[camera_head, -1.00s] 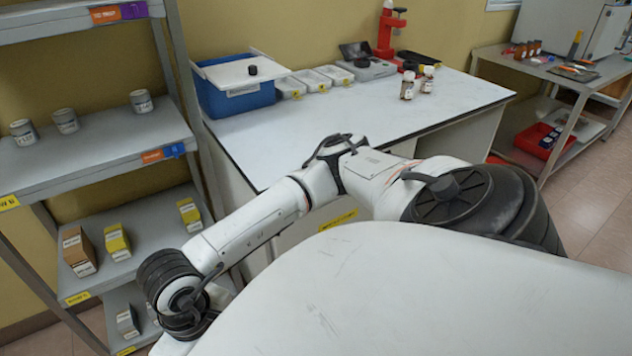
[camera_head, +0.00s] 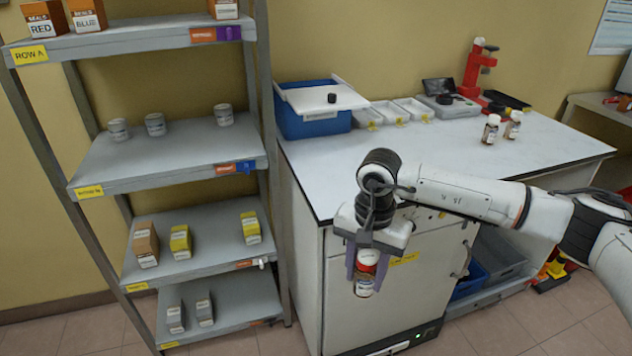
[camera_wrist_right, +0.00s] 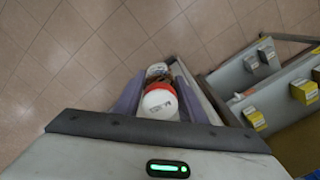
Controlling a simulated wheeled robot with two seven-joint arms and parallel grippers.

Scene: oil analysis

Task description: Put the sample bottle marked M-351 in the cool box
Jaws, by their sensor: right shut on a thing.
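My right gripper (camera_head: 365,262) is shut on a sample bottle (camera_head: 366,282) with an orange-red and white cap. It holds the bottle in front of the white bench, below the top's level. In the right wrist view the bottle (camera_wrist_right: 158,102) sits between the two fingers, cap towards the camera; its marking is unreadable. The blue cool box (camera_head: 312,124) stands at the bench's back left. Its white lid (camera_head: 325,98), with a black knob, lies over the top, shifted to the right. Two more brown bottles stand on the bench, one (camera_head: 490,130) left of the other (camera_head: 513,125).
A grey shelf rack (camera_head: 180,187) with tins and boxes stands close left of the bench (camera_head: 430,165). White trays (camera_head: 390,113), a grey device (camera_head: 447,106) and a red stand (camera_head: 474,70) line the bench's back. The bench's front middle is clear.

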